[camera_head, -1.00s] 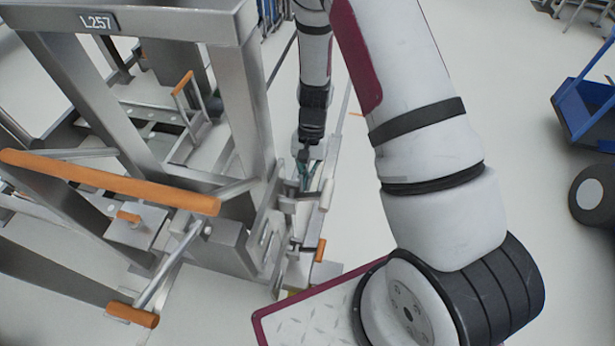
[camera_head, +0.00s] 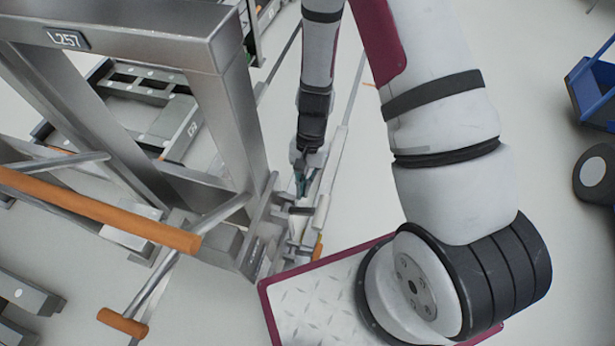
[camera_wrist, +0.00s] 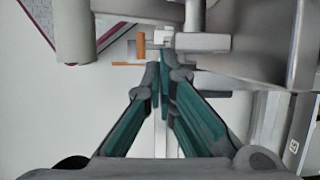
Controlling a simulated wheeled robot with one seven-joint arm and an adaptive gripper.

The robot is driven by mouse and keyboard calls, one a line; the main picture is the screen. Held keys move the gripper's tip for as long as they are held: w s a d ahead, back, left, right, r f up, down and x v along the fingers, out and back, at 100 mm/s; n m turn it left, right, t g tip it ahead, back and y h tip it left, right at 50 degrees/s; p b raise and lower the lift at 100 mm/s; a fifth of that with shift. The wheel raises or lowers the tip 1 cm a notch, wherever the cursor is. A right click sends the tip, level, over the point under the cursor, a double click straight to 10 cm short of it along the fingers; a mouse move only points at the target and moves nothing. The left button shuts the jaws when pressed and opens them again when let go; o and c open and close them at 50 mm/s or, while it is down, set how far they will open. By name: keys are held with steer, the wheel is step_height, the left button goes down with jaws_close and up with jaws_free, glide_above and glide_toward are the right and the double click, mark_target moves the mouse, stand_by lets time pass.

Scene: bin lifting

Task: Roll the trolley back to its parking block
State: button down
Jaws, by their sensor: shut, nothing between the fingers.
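The trolley appears to be the grey metal frame with the plate L257 (camera_head: 68,40); it fills the left of the head view. It has a long orange handle bar (camera_head: 100,210) and a small orange grip (camera_head: 122,323) low down. My gripper (camera_head: 301,184) points down beside the frame's near right lower corner, by small brackets there. In the wrist view its green-padded fingers (camera_wrist: 160,78) are shut with nothing between them. Their tips are close to a metal bracket (camera_wrist: 203,42); I cannot tell whether they touch. I cannot tell which piece is the parking block.
A low grey metal frame (camera_head: 182,128) lies on the floor behind the trolley. Another low metal piece (camera_head: 25,298) is at lower left. A blue cart (camera_head: 597,95) and a black wheel (camera_head: 596,174) stand at the right edge. Light floor between is open.

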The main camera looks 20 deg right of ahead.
steer(key=shift+s+a, duration=0.6)
steer(key=shift+s, duration=0.3)
steer(key=v, duration=1.1)
steer(key=shift+r, duration=0.15)
steer(key=c, duration=1.3)
jaws_free()
steer(key=shift+w+d+r, duration=0.1)
steer(key=shift+r, duration=0.25)
